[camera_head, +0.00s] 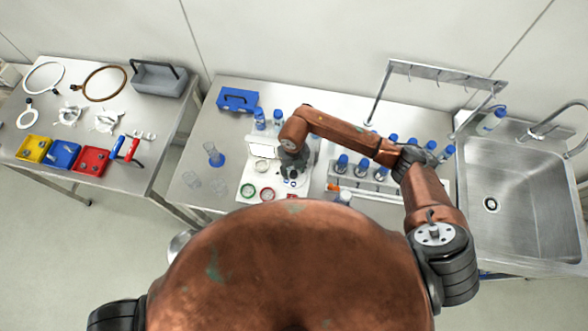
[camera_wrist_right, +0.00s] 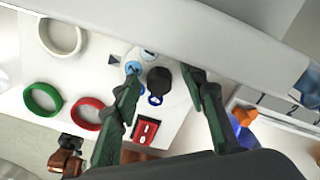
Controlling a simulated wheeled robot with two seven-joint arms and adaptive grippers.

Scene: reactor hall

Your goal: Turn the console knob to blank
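The white console (camera_head: 247,168) stands on the steel table, below and beside my right gripper (camera_head: 290,174). In the right wrist view, its black knob (camera_wrist_right: 158,80) sits between the two green fingers of my right gripper (camera_wrist_right: 161,77). The fingers are apart, one on each side of the knob, with visible gaps; I cannot tell their exact height over it. Blue round marks (camera_wrist_right: 132,67) lie around the knob. A red rocker switch (camera_wrist_right: 145,131) is on the panel below it. In the head view the gripper hides most of the knob. My left gripper is not in view.
The console also bears a green ring (camera_wrist_right: 42,99), a red ring (camera_wrist_right: 88,113) and a white ring (camera_wrist_right: 62,37). A rack of blue-capped bottles (camera_head: 360,183) stands right of the console. Glassware (camera_head: 214,155) is on its left, a blue box (camera_head: 238,99) behind. A sink (camera_head: 520,210) is far right.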

